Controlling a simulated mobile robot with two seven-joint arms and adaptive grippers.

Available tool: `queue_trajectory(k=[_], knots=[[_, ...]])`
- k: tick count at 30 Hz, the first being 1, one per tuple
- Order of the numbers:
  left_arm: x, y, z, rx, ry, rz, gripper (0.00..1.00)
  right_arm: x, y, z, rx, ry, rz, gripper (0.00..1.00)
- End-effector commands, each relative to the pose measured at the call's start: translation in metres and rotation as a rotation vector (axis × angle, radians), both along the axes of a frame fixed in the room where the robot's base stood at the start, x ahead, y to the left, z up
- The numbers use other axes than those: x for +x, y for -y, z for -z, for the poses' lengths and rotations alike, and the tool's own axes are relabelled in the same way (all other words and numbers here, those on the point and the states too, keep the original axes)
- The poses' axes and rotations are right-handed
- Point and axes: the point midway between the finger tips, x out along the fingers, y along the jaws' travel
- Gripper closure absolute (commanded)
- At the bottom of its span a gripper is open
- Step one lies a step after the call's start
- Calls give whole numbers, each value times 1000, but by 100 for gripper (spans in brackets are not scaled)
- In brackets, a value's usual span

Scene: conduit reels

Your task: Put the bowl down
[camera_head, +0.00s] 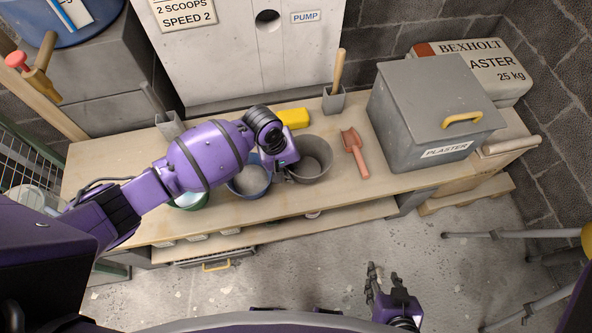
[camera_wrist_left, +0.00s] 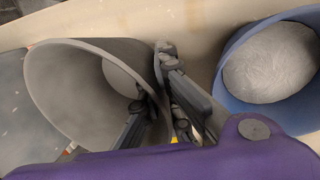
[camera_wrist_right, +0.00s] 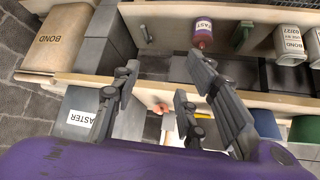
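The grey bowl (camera_head: 322,152) is at the bench, just right of the blue bowl (camera_head: 248,184). My left gripper (camera_head: 290,173) is at the grey bowl's left rim. In the left wrist view the grey bowl (camera_wrist_left: 85,85) has one finger inside its wall and one outside, and the gripper (camera_wrist_left: 158,95) appears shut on that wall. The bowl looks empty, with a pale bottom. Whether its base touches the bench is hidden. The blue bowl also shows there, holding pale powder (camera_wrist_left: 268,62). My right gripper (camera_head: 380,283) is open and empty, low in front of the bench.
A red scoop (camera_head: 354,153) lies right of the grey bowl, before the grey plaster bin (camera_head: 420,115). A yellow block (camera_head: 293,118) and a holder with a wooden handle (camera_head: 334,100) stand behind. A green bowl (camera_head: 190,202) is partly hidden by my left arm. Tripod legs (camera_head: 520,235) stand at right.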

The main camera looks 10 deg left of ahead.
Motion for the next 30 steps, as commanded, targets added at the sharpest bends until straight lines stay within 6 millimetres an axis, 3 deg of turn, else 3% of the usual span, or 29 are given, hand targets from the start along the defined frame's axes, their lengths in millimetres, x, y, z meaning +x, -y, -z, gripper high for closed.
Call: queue_trajectory(k=[8, 15, 26, 30], knots=[[11, 13, 18, -1, 2, 1, 100, 2, 3, 2, -6, 5, -3, 60], [11, 14, 50, -1, 1, 2, 100, 4, 2, 6, -6, 7, -8, 60], [12, 14, 52, -2, 3, 0, 100, 5, 1, 7, -6, 6, -9, 60], [11, 13, 53, -1, 4, 0, 83, 4, 1, 9, -7, 2, -8, 60]])
